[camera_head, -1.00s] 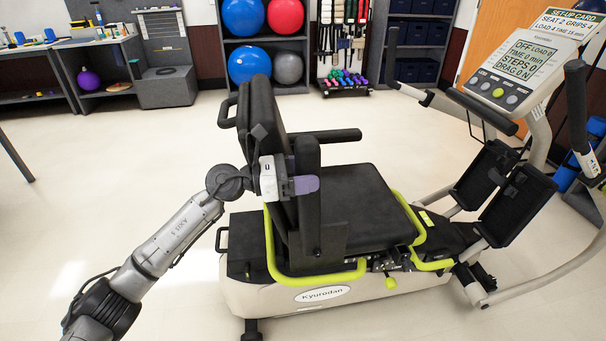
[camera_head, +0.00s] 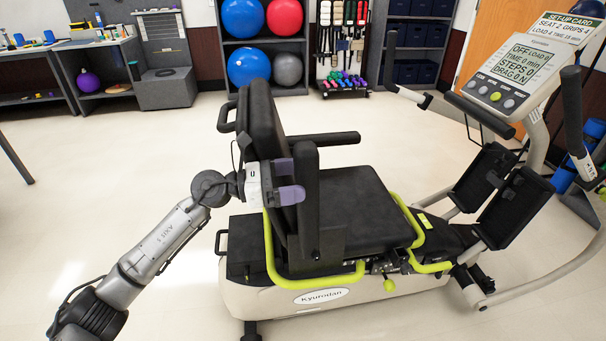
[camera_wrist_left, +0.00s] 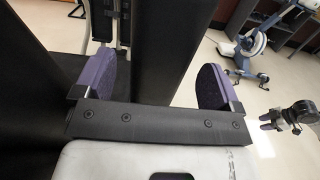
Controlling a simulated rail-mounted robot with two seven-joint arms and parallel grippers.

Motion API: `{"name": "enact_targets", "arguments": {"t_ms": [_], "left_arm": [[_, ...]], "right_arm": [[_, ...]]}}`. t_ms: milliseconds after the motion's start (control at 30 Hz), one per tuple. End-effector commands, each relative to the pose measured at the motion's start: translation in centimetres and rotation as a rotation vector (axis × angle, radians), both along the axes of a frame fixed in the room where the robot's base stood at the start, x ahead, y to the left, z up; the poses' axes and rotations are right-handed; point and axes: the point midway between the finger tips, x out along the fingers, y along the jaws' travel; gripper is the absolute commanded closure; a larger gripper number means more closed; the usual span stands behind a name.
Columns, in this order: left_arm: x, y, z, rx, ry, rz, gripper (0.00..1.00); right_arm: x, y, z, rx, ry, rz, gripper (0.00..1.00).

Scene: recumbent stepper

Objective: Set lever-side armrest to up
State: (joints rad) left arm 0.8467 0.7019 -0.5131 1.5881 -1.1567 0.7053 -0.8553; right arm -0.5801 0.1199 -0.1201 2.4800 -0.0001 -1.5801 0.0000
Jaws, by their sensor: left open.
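The stepper's near-side armrest (camera_head: 308,205), on the side of the yellow-green lever (camera_head: 390,285), shows as a black padded bar standing roughly upright beside the backrest (camera_head: 262,125). The far armrest (camera_head: 335,137) points forward, level. My left gripper (camera_head: 289,181) is open beside the backrest, at the upper part of the near bar. In the left wrist view, its purple fingers (camera_wrist_left: 157,82) are wide apart with a black upright bar (camera_wrist_left: 170,45) between them. I cannot tell whether they touch it. A small gripper with purple fingers (camera_wrist_left: 267,122), apparently my right, shows at the right edge; its opening is unclear.
The black seat (camera_head: 360,205) and yellow-green frame rail (camera_head: 320,277) lie right of my left gripper. The console (camera_head: 505,85) and pedals (camera_head: 515,205) are farther right. The floor (camera_head: 110,190) at left is clear. An exercise bike (camera_wrist_left: 245,60) shows in the wrist view.

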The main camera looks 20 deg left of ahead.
Motion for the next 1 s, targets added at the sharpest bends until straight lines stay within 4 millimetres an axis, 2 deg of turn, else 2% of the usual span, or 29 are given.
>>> {"name": "enact_targets", "arguments": {"t_ms": [33, 200, 500, 700, 1000], "left_arm": [[-0.5, 1.0, 0.2, -0.001, 0.003, 0.002, 0.11], [-2.3, 3.9, 0.0, 0.000, 0.004, 0.002, 0.11], [-4.7, 7.8, -0.2, -0.002, 0.001, 0.001, 0.11], [-5.5, 9.0, -0.3, -0.001, 0.000, 0.000, 0.11], [-5.6, 9.3, -0.3, -0.003, -0.001, 0.000, 0.11]], "right_arm": [[0.0, -0.1, 0.7, -0.002, 0.000, 0.001, 0.57], [0.0, -0.2, 1.7, -0.005, -0.001, 0.004, 0.57], [0.0, -0.1, 2.7, -0.004, -0.001, 0.003, 0.57], [0.0, 0.0, 3.0, 0.000, -0.001, 0.000, 0.57], [0.0, 0.1, 3.0, 0.005, 0.000, -0.004, 0.57]]}}
